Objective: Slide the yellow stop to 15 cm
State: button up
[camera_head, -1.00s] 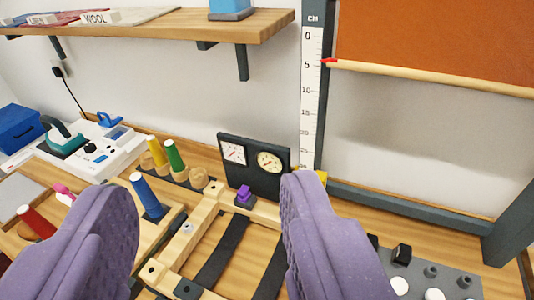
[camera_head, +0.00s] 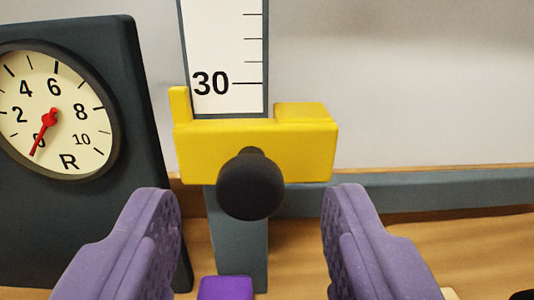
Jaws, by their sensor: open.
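The yellow stop (camera_head: 300,150) sits across the lower part of the vertical white scale (camera_head: 225,50), its top edge just below the 30 mark. A round black knob (camera_head: 249,185) sticks out from the front of the stop. My gripper (camera_head: 250,225) is open and empty, with one purple finger to the left and one to the right, below and in front of the knob. The fingers do not appear to touch the knob or the stop. The 15 mark is out of view above.
A dark panel with a round dial (camera_head: 55,105) stands close on the left. A purple block (camera_head: 226,289) shows at the bottom, below the knob. A grey rail (camera_head: 400,185) runs behind at right, with bare wall above it.

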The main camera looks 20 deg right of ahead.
jog(key=shift+x, duration=1.35)
grip_shut()
notch_tip(320, 180, up, 15)
jog(key=p, duration=0.6)
grip_release()
jog(key=p+v, duration=0.1)
jog(key=v, duration=0.7)
